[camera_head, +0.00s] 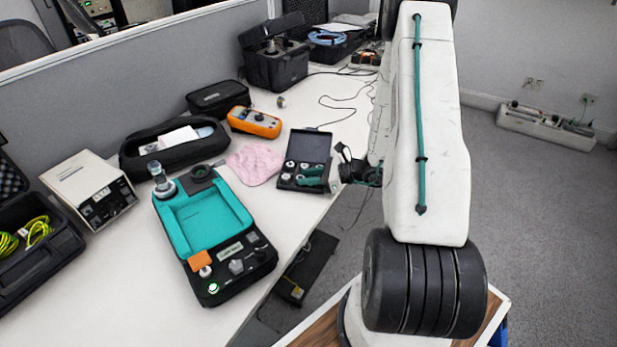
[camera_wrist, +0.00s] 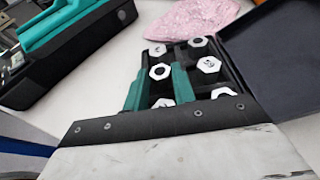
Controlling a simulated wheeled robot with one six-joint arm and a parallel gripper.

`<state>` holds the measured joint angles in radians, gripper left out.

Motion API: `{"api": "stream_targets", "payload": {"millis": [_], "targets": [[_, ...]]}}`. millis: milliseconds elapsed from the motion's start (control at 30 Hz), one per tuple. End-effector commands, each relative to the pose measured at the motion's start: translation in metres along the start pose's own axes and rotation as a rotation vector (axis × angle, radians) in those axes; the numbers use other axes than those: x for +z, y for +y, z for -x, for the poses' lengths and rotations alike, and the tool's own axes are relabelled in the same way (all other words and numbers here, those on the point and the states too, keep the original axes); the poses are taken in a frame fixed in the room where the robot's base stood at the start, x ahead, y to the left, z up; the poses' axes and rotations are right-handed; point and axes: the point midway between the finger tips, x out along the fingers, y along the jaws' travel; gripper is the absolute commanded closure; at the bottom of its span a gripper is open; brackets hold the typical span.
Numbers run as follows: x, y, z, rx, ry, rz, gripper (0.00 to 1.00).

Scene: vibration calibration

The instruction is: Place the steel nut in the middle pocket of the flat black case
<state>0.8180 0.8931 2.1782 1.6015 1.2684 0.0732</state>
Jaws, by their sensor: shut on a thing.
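The flat black case (camera_head: 305,146) lies open near the table's right edge; its raised lid also shows in the wrist view (camera_wrist: 276,55). My gripper (camera_head: 313,177) reaches over the case from the right. In the wrist view, the teal fingers of my gripper (camera_wrist: 159,84) are shut on a silver hexagonal steel nut (camera_wrist: 160,72) with a dark hole. The nut is at the middle of the left row of pockets. I cannot tell whether it rests on the pocket floor. Several similar nuts sit in the pockets around it.
A pink cloth (camera_head: 255,163) lies just left of the case. A teal and black device (camera_head: 205,215) stands further left, and an orange meter (camera_head: 254,122) lies behind the cloth. A small metal part (camera_head: 281,102) stands beyond the meter. The table's front edge is close to the case.

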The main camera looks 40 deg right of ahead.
Motion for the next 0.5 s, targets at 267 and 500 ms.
{"api": "stream_targets", "payload": {"millis": [267,500], "targets": [[-0.0021,0.0002,-0.0006,0.0,0.0,0.0,0.52],[-0.001,0.0002,-0.0003,0.0,0.0,0.0,0.52]]}}
